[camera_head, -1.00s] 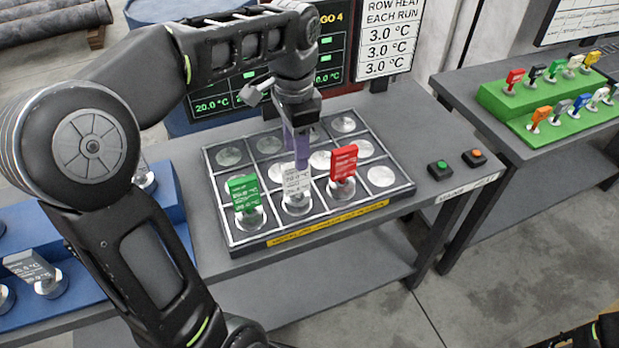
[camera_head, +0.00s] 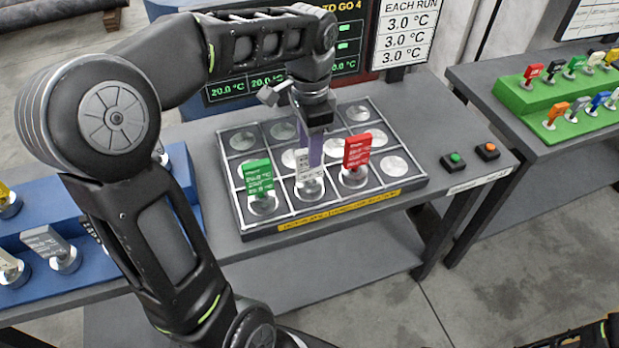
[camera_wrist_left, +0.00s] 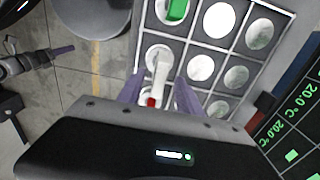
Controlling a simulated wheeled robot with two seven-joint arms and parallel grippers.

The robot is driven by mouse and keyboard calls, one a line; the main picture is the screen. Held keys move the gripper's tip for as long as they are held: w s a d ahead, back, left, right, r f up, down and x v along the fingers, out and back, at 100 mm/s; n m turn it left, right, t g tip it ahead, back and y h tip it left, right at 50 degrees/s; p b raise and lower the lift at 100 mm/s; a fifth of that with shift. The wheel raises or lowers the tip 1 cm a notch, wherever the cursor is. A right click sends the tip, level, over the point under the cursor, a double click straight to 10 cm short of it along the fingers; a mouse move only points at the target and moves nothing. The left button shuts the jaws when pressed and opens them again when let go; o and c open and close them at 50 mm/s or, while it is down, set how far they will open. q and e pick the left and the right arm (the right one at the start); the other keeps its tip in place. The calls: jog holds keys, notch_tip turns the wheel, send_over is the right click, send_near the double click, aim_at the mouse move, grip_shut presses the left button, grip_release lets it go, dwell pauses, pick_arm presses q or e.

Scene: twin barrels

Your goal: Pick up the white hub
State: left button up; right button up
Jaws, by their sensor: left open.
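The white hub (camera_head: 309,187), a pale tag on a round metal base, stands upright in the front row of the gridded tray (camera_head: 340,212). It stands between a green hub (camera_head: 259,177) and a red hub (camera_head: 356,152). My left gripper (camera_head: 313,150) is open right at the white hub's tag and hides part of it in the head view. In the left wrist view, its two purple fingers (camera_wrist_left: 159,95) are apart, one on each side of the white hub (camera_wrist_left: 161,70). Contact cannot be told.
A blue stepped rack (camera_head: 100,262) with several hubs is at the left. A green rack (camera_head: 555,120) of coloured hubs is on the right bench. Green (camera_head: 454,158) and orange (camera_head: 487,150) buttons sit right of the tray. Screens stand behind it.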

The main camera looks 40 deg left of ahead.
aim_at(309, 171)
pick_arm(q)
notch_tip(309, 171, down, 5)
jog(key=shift+r+p, duration=0.1)
jog(key=shift+p, duration=0.3)
dwell(0.4)
grip_shut()
dwell(1.2)
